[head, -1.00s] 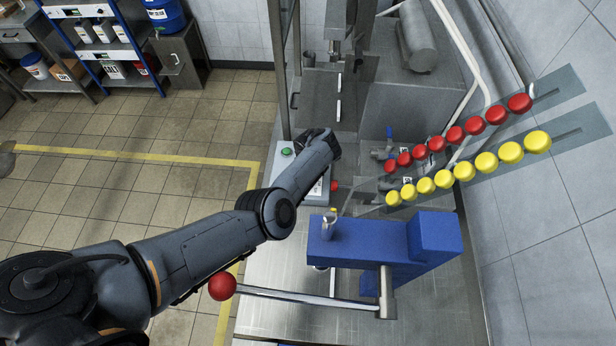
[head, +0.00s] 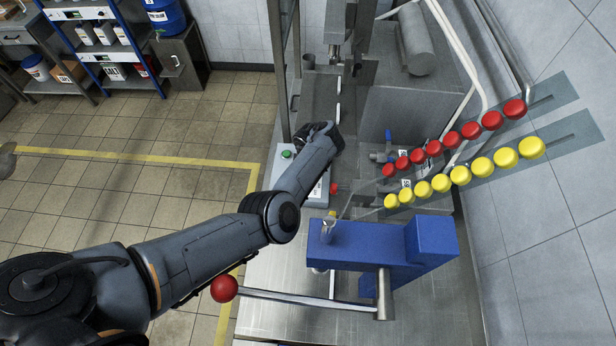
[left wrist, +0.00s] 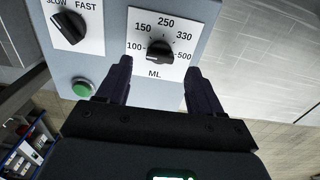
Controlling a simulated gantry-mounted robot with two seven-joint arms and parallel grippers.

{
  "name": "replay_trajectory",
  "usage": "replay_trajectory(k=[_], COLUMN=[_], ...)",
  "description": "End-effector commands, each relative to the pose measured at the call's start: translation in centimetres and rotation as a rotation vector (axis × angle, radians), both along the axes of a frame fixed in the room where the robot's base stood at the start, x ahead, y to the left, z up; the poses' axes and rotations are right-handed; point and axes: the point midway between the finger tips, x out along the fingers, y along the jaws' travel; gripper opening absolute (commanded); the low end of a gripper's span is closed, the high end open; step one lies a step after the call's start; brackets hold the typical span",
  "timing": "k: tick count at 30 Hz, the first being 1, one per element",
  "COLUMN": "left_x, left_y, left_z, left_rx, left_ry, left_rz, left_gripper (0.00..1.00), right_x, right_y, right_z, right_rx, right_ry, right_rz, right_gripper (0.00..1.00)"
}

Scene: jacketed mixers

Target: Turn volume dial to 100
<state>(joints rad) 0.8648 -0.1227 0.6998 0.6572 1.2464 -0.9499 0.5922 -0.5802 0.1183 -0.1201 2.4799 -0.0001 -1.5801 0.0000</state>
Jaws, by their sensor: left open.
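The volume dial (left wrist: 160,52) is a black knob on a white plate marked 100, 150, 250, 330, 500 and ML, seen in the left wrist view. Which mark its pointer faces is too small to tell surely. My left gripper (left wrist: 159,68) is open, with one dark finger on each side of the dial plate and the knob between and just beyond the tips. I see no contact with the knob. In the head view my left gripper (head: 322,132) is over the grey control box (head: 286,170), and my arm hides the dial. My right gripper is not in view.
A speed dial (left wrist: 70,27) and a green button (left wrist: 82,88) sit beside the volume dial. A blue block (head: 360,243) and a red-knobbed lever (head: 224,289) stand nearer. Rows of red knobs (head: 451,138) and yellow knobs (head: 460,175) line the right.

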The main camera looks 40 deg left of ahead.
Motion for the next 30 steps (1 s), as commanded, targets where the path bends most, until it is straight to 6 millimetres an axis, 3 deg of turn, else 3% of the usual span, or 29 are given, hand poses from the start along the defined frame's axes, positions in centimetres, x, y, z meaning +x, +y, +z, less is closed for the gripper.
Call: replay_trajectory(k=[6, 12, 30], left_x=[0.1, 0.0, 0.0], left_y=[-0.1, -0.1, -0.1], left_z=[4.0, 6.3, 6.9], left_rx=[0.0, -0.002, -0.001], left_ry=[-0.003, -0.001, 0.0], left_rz=[0.001, 0.001, 0.0], left_gripper=[0.66, 0.66, 0.66], right_x=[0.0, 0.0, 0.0], right_y=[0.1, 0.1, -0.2], right_z=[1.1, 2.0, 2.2], right_rx=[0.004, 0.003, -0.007], right_ry=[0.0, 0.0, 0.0], right_rz=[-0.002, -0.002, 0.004], right_gripper=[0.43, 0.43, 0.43])
